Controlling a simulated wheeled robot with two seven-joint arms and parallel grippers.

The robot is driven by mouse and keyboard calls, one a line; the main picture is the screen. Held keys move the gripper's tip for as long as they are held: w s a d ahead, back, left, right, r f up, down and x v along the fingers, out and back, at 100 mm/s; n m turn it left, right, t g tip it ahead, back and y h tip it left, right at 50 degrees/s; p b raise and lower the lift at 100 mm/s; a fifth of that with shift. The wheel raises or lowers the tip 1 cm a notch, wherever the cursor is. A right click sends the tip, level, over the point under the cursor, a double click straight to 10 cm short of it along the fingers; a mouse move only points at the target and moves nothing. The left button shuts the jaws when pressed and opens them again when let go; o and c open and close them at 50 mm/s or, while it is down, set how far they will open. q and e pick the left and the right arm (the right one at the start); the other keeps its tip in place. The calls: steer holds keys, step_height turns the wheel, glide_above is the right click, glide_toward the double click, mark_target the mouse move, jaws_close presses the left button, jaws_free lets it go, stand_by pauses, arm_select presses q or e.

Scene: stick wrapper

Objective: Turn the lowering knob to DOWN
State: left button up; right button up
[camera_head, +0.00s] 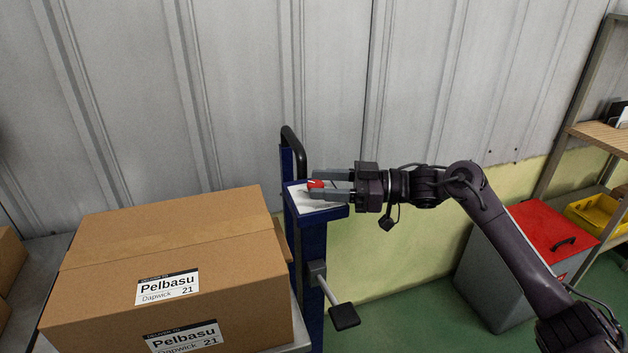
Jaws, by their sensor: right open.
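The red lowering knob (315,184) sits on the white-topped panel (301,199) at the head of a blue post (311,262). My right gripper (314,188) reaches in from the right, level with the panel, with its fingers open on either side of the knob. I cannot tell whether the fingers touch it. Parts of the knob and panel, and any markings there, are hidden by the fingers or too small to read. My left gripper is not in view.
A large labelled cardboard box (170,270) stands left of the post. A black handle (293,148) rises behind the panel, and a pedal (344,316) juts from the post below. A grey bin with a red lid (543,238) and a shelf (600,135) stand at right.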

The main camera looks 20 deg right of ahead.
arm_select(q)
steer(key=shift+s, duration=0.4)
arm_select(e)
steer(key=shift+x, duration=1.05)
steer(key=shift+c, duration=0.4)
